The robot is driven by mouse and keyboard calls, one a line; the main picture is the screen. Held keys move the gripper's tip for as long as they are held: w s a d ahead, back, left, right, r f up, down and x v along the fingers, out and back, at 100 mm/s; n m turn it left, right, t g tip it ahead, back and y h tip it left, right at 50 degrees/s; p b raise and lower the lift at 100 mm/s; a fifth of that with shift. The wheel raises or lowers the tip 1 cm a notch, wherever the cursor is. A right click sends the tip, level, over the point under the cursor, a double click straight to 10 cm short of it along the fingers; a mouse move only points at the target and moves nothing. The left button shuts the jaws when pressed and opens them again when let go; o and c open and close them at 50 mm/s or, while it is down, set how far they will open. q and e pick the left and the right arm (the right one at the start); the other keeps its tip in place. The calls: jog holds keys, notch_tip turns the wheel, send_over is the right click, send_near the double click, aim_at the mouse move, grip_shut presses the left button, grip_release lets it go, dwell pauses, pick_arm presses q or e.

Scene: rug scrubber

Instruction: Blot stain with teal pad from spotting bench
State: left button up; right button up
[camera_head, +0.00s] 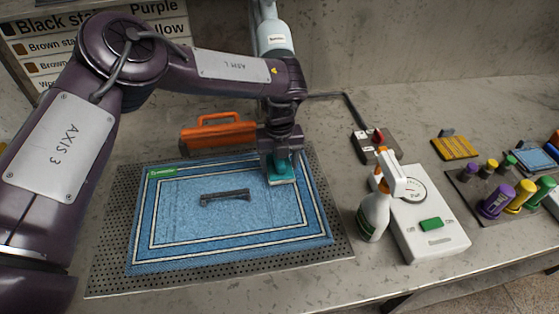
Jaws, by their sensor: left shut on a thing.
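My left gripper (281,160) points down over the upper right part of the blue rug (190,247). It is shut on the teal pad (281,172), whose pale underside is at the rug's surface; I cannot tell whether it presses on it. The rug lies on a perforated metal plate (107,255) and has white border lines and a green label (160,172). A dark handle-like bar (225,197) lies on the rug's middle. No clear stain shows; the pad and gripper hide the rug beneath them. My right gripper is not in view.
An orange-handled tool (218,133) lies behind the rug. A spray bottle (374,215) and a white scale-like box (435,235) stand to the right. Coloured bottles (497,199), a yellow brush-like pad (455,147) and a blue pad (533,159) are farther right. A sign (40,45) stands behind.

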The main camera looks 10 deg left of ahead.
pick_arm(q)
jog(key=shift+w+r+p, duration=0.1)
jog(key=shift+r+p, duration=1.85)
jog(key=shift+r, duration=0.85)
jog(key=shift+d+r, duration=0.1)
jog(key=shift+r, duration=0.3)
